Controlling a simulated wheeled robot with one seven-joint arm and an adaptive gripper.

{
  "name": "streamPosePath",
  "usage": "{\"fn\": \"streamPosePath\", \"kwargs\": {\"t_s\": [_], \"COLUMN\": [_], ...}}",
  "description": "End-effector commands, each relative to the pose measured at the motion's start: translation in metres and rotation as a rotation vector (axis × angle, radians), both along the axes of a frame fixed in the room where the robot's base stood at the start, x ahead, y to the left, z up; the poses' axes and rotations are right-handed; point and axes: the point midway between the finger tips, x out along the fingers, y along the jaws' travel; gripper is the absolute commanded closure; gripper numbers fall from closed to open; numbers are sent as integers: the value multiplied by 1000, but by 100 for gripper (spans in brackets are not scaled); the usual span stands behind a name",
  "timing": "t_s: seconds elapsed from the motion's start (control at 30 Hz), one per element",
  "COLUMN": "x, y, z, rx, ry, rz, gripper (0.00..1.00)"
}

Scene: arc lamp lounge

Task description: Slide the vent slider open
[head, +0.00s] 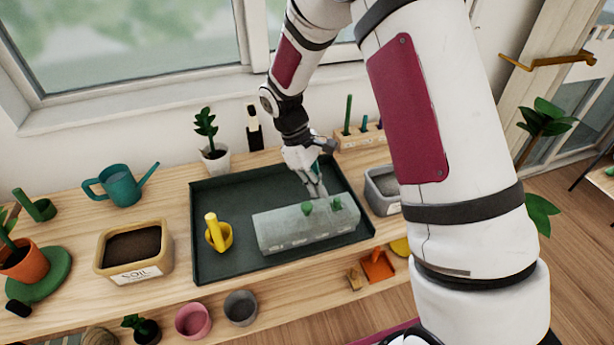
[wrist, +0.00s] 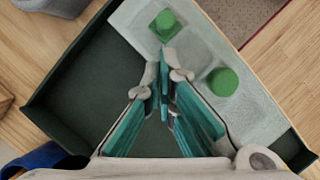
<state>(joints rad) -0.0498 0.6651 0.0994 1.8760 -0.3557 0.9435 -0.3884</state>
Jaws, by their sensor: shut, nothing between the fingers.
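A long pale grey, lid-like block (head: 290,232) lies in a dark green tray (head: 215,266). Two green knob-like pieces stand on it, a left one (head: 307,208) and a right one (head: 336,203). In the wrist view the block (wrist: 198,55) carries a green piece on a square base (wrist: 165,22) and a round green piece (wrist: 222,81). I cannot tell which piece is the vent slider. My gripper (head: 319,193) points down at the block's rear edge, close to the green pieces. In the wrist view its fingertips (wrist: 166,82) are together and empty, between the two green pieces; contact is unclear.
A soil box (head: 134,248), teal watering can (head: 120,185) and potted plant (head: 214,158) stand to the left and behind. A grey container (head: 382,190) sits close right of the tray.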

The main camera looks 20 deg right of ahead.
Motion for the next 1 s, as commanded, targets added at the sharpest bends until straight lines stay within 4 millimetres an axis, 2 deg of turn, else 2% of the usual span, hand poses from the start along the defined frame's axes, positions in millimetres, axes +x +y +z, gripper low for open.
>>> {"fn": "streamPosePath", "kwargs": {"t_s": [0.17,0.5,0.8,1.0], "x": [-6,-6,-6,-6], "y": [-6,-7,-42,-43], "z": [0,0,0,0], "rx": [0,0,0,0], "ry": [0,0,0,0], "rz": [0,0,-1,0], "gripper": [100,100,100,100]}}
